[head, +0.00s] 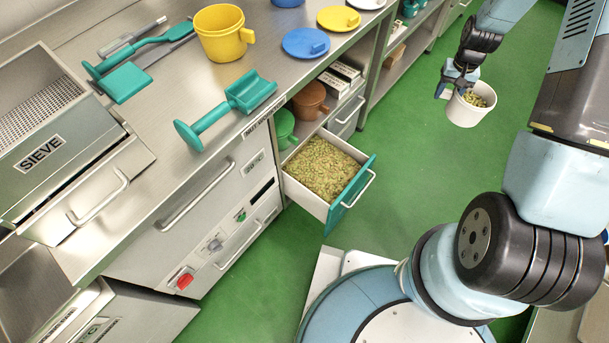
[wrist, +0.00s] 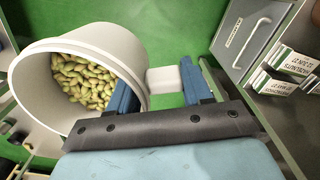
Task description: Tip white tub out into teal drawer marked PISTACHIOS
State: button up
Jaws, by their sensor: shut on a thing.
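The white tub (head: 466,112) hangs in the air over the green floor, at upper right in the head view, with green-brown pistachios inside. My gripper (head: 456,80) is shut on the tub's handle. In the wrist view the white handle sits between the two blue fingers of my gripper (wrist: 160,82), and the tub (wrist: 40,90) with its nuts is at left. The teal-fronted drawer (head: 350,196) is pulled open below the counter and holds many pistachios. It is left of and apart from the tub. No marking is readable on its front.
The steel counter (head: 160,150) carries a yellow jug (head: 222,38), teal scoop (head: 240,98), and blue (head: 305,43) and yellow (head: 338,18) lids. An orange-brown tub (head: 309,102) and a green tub (head: 284,128) stand on a shelf behind the drawer. Green floor lies clear between drawer and tub.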

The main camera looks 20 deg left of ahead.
jog(key=s+a+f+n, duration=0.3)
jog(key=s+a+f, duration=0.2)
jog(key=a, duration=0.6)
jog(key=s+a+f+n, duration=0.4)
jog(key=s+a+f, duration=0.2)
jog(key=a, duration=0.5)
jog(key=s+a+f+n, duration=0.4)
jog(key=s+a, duration=0.3)
jog(key=a, duration=0.4)
jog(key=shift+s+f, duration=0.4)
jog(key=shift+f, duration=0.25)
jog(key=s+a+f+n, duration=0.1)
jog(key=s, duration=0.2)
jog(key=s+a+f+n, duration=0.1)
jog(key=s+a+f, duration=0.1)
jog(key=s, duration=0.2)
jog(key=s+a+f+n, duration=0.2)
jog(key=s, duration=0.2)
jog(key=shift+f, duration=0.1)
jog(key=shift+w+f+g+y, duration=0.1)
jog(key=shift+f+g+y, duration=0.2)
jog(key=shift+g, duration=0.1)
